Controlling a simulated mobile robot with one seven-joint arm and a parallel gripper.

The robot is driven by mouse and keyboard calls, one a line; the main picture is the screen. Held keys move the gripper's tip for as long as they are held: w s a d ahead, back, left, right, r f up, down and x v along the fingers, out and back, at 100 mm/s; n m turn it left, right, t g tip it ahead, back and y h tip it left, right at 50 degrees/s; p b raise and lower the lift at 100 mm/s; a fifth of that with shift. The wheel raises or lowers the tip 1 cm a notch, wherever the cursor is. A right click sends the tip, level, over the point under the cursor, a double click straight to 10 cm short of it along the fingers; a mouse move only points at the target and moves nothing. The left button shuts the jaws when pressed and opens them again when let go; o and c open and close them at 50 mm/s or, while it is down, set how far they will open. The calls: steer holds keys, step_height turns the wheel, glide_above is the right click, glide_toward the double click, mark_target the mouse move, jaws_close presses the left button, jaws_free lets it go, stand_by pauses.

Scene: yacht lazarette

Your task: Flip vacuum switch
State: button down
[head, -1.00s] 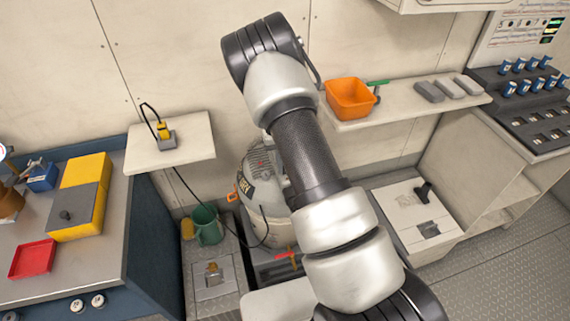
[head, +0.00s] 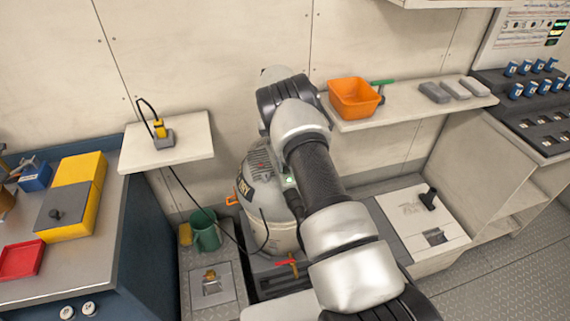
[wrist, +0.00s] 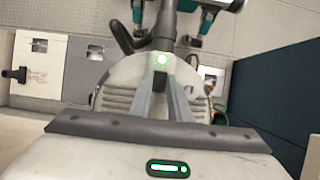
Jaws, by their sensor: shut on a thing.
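In the wrist view the round vented top of the vacuum (wrist: 118,98) lies below my gripper. My gripper (wrist: 161,82) is shut on a small black part, seemingly the vacuum switch (wrist: 160,84), just below the glowing green light (wrist: 162,60). In the head view my arm hides the fingers.
A wall shelf (head: 410,112) holds an orange bin (head: 354,97) and grey blocks. A smaller shelf (head: 190,150) carries a yellow and grey plugged device (head: 162,134). A green mug (head: 205,230) stands left of the vacuum. A workbench (head: 85,262) fills the left side.

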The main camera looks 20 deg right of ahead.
steer(key=c, duration=1.6)
jaws_free()
steer(key=shift+c, duration=0.2)
steer(key=v, duration=0.6)
steer(key=shift+w+r, duration=0.1)
steer(key=shift+w, duration=0.05)
steer(key=shift+w+r, duration=0.15)
steer(key=shift+r, duration=0.45)
